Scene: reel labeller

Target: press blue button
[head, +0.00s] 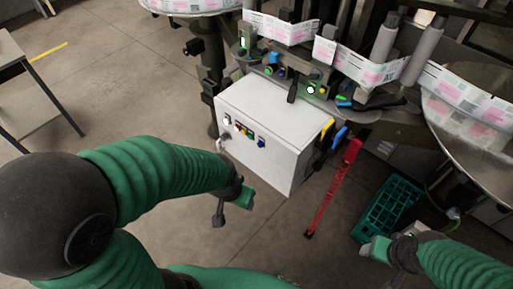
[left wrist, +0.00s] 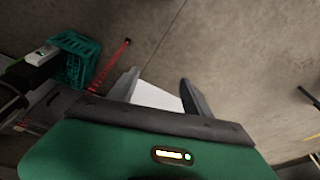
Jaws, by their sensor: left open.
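The blue button (head: 261,143) is at the right end of a short row on the front face of a white control box (head: 262,103). My left gripper (head: 231,207) is open and empty, in front of and below the box in the head view, apart from the button. In the left wrist view its two fingers (left wrist: 160,92) are spread, with a pale corner of the box showing between them. The blue button does not show in that view. My right gripper (head: 374,250) is at the lower right, by a green crate; its finger gap is not clear.
The labeller with label strips (head: 345,62) stands behind the box. A red bar (head: 332,190) and the green crate (head: 388,208) are to the right.

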